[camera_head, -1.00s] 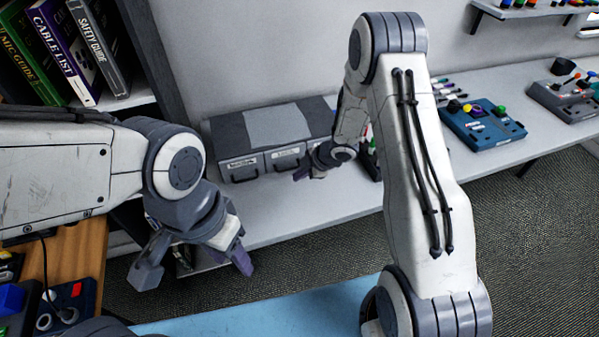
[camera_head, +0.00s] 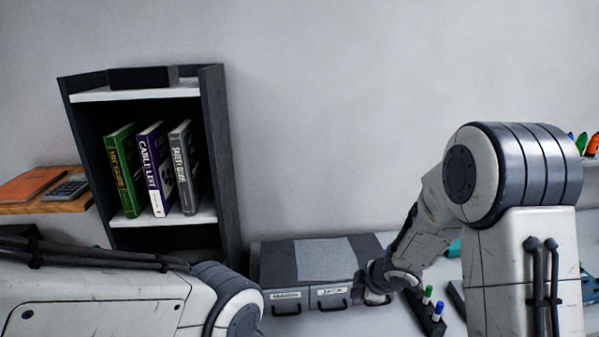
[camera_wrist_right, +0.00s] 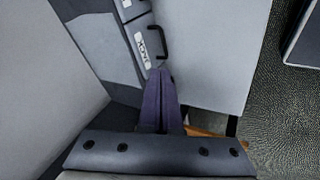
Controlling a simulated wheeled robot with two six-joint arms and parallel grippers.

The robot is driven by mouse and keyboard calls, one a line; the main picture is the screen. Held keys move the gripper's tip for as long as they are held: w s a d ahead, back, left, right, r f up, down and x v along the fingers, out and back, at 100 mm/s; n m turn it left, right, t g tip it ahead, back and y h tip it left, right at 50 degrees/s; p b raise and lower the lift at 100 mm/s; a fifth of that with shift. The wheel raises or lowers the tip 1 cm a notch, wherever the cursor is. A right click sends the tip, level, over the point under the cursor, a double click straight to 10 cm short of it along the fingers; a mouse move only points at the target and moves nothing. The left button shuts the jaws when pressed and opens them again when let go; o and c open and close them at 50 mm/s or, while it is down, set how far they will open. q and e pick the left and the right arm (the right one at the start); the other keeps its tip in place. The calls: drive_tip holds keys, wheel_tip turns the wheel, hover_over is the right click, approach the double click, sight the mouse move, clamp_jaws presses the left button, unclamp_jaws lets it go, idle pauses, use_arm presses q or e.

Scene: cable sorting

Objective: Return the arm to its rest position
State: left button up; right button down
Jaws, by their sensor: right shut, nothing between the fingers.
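My right arm rises at the right of the head view and bends down to my right gripper (camera_head: 372,290), which hangs in front of the grey drawer case's right part. In the right wrist view the right gripper (camera_wrist_right: 161,105) shows its two purple fingers together, with nothing between them. A labelled drawer front with a black handle lies beyond the fingertips there. My left arm comes in low from the left in the head view; its gripper is below the picture's edge.
The grey drawer case (camera_head: 310,262) stands on the white bench against the wall. A dark shelf (camera_head: 222,160) with several upright books is at the left. A marker holder (camera_head: 430,318) stands right of my right gripper. The wall above is clear.

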drive_tip(key=s+a+r+m+h, duration=0.2)
drive_tip(key=s+a+r+m, duration=0.2)
drive_tip(key=s+r, duration=0.15)
drive_tip(key=s+a+r+m+g+b, duration=0.1)
drive_tip(key=s+a+m+g, duration=0.1)
drive_tip(key=s, duration=1)
drive_tip(key=s+a+r+m+g+b, duration=0.1)
drive_tip(key=s+a+r+m+g, duration=0.1)
drive_tip(key=s, duration=1.1)
drive_tip(key=shift+a+m+g+y, duration=0.35)
drive_tip(key=shift+a+g, duration=0.55)
drive_tip(key=shift+a, duration=0.3)
drive_tip(key=shift+d, duration=0.1)
